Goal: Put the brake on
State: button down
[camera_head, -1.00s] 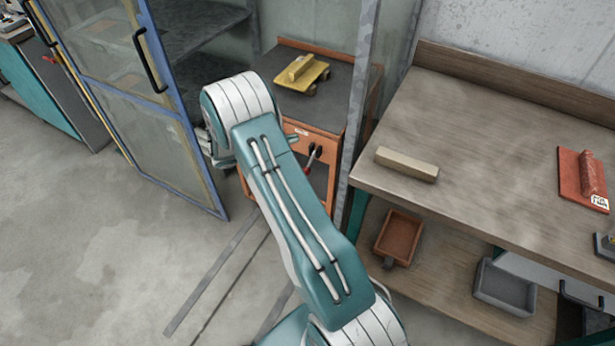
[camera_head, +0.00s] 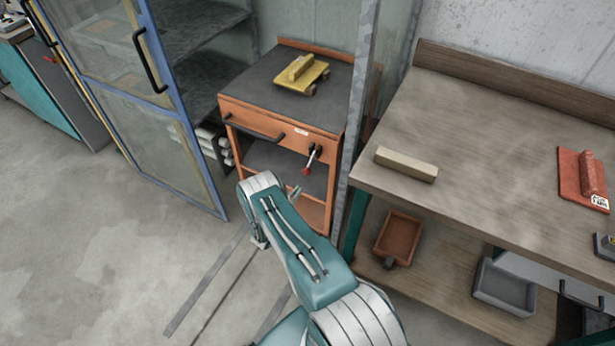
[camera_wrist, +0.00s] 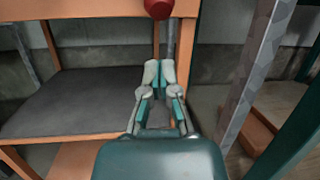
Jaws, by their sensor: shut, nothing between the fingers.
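The brake lever (camera_head: 313,156) is on the right part of the front of the orange cart (camera_head: 262,121). It is dark with a red knob (camera_head: 306,171) at its lower end, and hangs downward in the head view. In the wrist view the red knob (camera_wrist: 158,9) shows at the top edge, just beyond the fingertips. My gripper (camera_wrist: 159,73) is shut and empty, its fingertips below the knob in that picture. I see no contact between them. In the head view my arm covers most of the gripper.
A yellow block-like tool (camera_head: 302,75) sits on the cart's top. A grey metal post (camera_head: 357,130) stands just right of the cart. A wooden workbench (camera_head: 470,130) is further right. An open blue-framed glass door (camera_head: 140,100) stands left. The floor at left is clear.

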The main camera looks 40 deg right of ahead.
aim_at(310, 162)
jog(key=f, duration=0.1)
jog(key=s+f+n+t, duration=0.1)
jog(key=f, duration=0.1)
jog(key=shift+s+a+f+n+t, duration=0.25)
jog(key=shift+a+f+n+t, duration=0.05)
jog(key=shift+a+t, duration=0.1)
jog(key=w+d+r, duration=0.3)
jog(key=d+r, duration=0.3)
jog(key=shift+d, duration=0.3)
dwell(0.3)
jog(key=shift+s+r+y, duration=0.1)
jog(key=shift+r+y, duration=0.05)
jog(key=shift+y, duration=0.15)
jog(key=shift+a+r+y, duration=0.1)
jog(key=shift+a+y, duration=0.05)
jog(key=shift+y, duration=0.35)
jog(key=shift+s+a+r+g+y, duration=0.15)
jog(key=shift+a+r+g+y, duration=0.15)
jog(key=shift+g+y, duration=0.3)
